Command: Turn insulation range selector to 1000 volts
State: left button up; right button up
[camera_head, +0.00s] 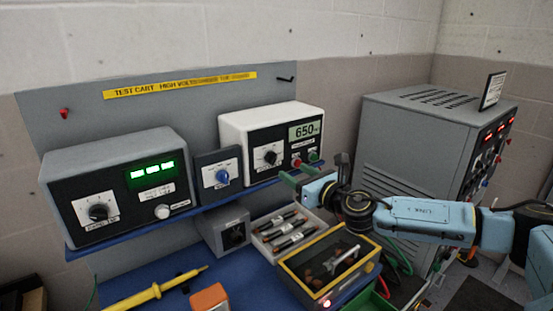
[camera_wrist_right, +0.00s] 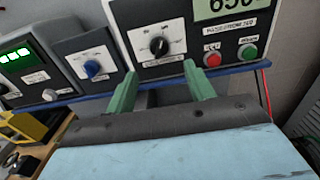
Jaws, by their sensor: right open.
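A white-cased meter (camera_head: 228,131) with a black front stands on the cart's blue shelf, its display reading 650. Its black rotary knob (camera_head: 270,157) sits on a white dial plate; the knob also shows in the right wrist view (camera_wrist_right: 159,46). The dial lettering is too small to read, so I cannot tell its setting. My right gripper (camera_head: 300,175) is open and empty in front of this meter, at its lower right in the head view. In the right wrist view its green fingers (camera_wrist_right: 162,88) are apart, below the knob and not touching it. My left gripper is out of view.
Red (camera_wrist_right: 212,58) and green (camera_wrist_right: 247,52) buttons sit right of the knob. A small box with a blue knob (camera_head: 222,176) and a grey unit with a green display (camera_head: 153,171) stand left. A yellow-framed case (camera_head: 290,273) lies below; a grey cabinet (camera_head: 400,140) stands right.

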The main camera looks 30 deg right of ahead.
aim_at(275, 160)
jog(key=w, duration=0.6)
jog(key=w+p, duration=0.1)
jog(key=w, duration=0.2)
jog(key=shift+a, duration=0.4)
jog(key=shift+c, duration=0.2)
jog(key=c, duration=0.9)
jog(key=shift+m, duration=0.4)
jog(key=m+p, duration=0.1)
jog(key=m, duration=0.4)
jog(key=shift+m, duration=0.3)
jog(key=m+p, duration=0.1)
jog(key=m, duration=0.4)
jog(key=shift+a+m, duration=0.1)
jog(key=shift+m, duration=0.2)
